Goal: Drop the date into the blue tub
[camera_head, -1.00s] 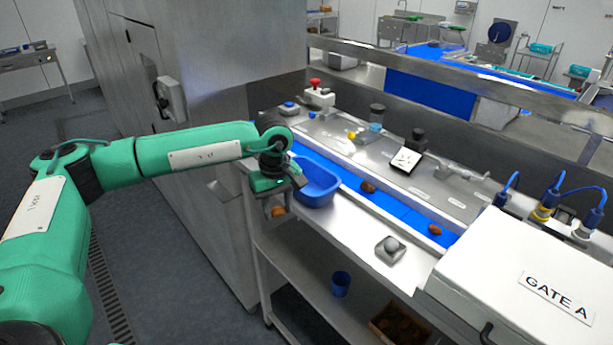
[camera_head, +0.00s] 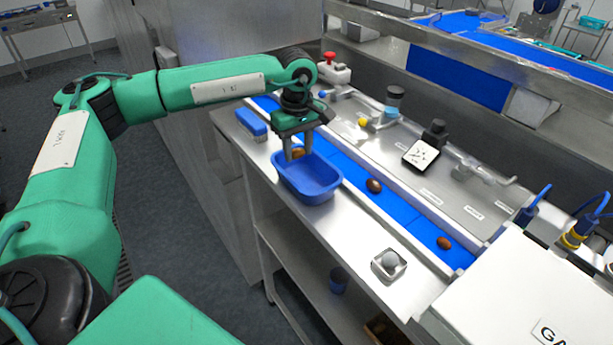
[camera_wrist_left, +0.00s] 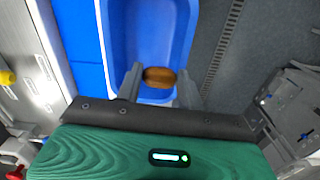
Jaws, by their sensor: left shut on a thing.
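The blue tub (camera_head: 318,192) stands on the steel ledge beside the blue belt in the head view, and its inside also shows in the left wrist view (camera_wrist_left: 150,35). My left gripper (camera_head: 297,154) points down over the tub's far end. It is shut on a brown date (camera_head: 298,153), which also shows between the two grey fingers in the left wrist view (camera_wrist_left: 159,77). The date appears above or inside the tub's opening; its exact height is hard to tell. My right gripper is not in view.
Two other dates lie on the blue belt (camera_head: 405,209), one near the tub (camera_head: 374,186) and one farther right (camera_head: 444,243). A blue brush-like block (camera_head: 251,122) lies behind the tub. A grey knob (camera_head: 389,262) sits on the ledge, near a white box (camera_head: 500,290).

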